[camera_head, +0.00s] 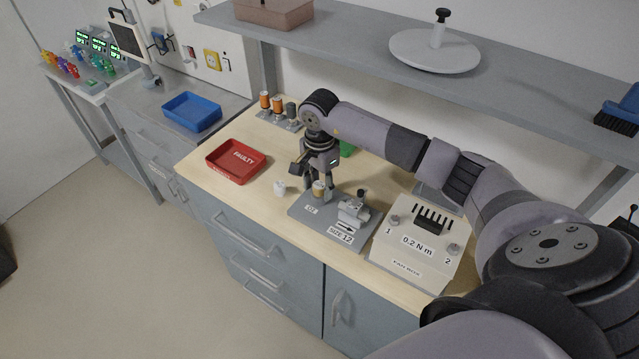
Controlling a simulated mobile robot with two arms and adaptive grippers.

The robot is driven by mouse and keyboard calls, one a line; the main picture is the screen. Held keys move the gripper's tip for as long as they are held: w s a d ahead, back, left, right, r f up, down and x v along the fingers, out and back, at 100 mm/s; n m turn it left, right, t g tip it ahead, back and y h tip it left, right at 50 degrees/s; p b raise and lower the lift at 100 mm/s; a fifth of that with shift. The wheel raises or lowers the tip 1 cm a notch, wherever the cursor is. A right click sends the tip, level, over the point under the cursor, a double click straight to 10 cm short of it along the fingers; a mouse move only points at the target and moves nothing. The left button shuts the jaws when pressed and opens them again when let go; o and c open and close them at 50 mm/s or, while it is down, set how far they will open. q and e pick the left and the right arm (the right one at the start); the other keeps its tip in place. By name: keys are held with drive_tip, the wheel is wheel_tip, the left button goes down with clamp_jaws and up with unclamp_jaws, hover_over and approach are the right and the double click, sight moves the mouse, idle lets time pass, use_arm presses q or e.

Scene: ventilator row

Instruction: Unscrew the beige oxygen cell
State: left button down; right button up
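The beige oxygen cell (319,188) stands upright on the grey plate marked O2 (299,207) on the wooden bench. My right gripper (319,182) points down over it, with its dark fingers beside the cell's top. The fingers are small here, and I cannot tell whether they press on the cell or stand apart from it. My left gripper is not in view. A small white part (279,187) stands on the bench just left of the plate.
A metal fixture (354,211) is on the plate's right side. The white 0.2 N m box (416,241) stands right of it. A red FAULTY tray (237,175) lies left. Orange-topped cells (277,104) stand behind; a shelf (350,46) hangs above.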

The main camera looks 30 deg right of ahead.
clamp_jaws()
drive_tip(key=shift+c, duration=2)
unclamp_jaws()
clamp_jaws()
drive_tip(key=shift+f+n+b, duration=0.1)
drive_tip(key=shift+n+b, duration=0.4)
drive_tip(key=shift+b, duration=0.1)
drive_tip(key=shift+n+b, duration=1.25)
drive_tip(key=shift+n, duration=0.35)
drive_tip(key=shift+n+b, duration=0.55)
drive_tip(key=shift+n, duration=0.35)
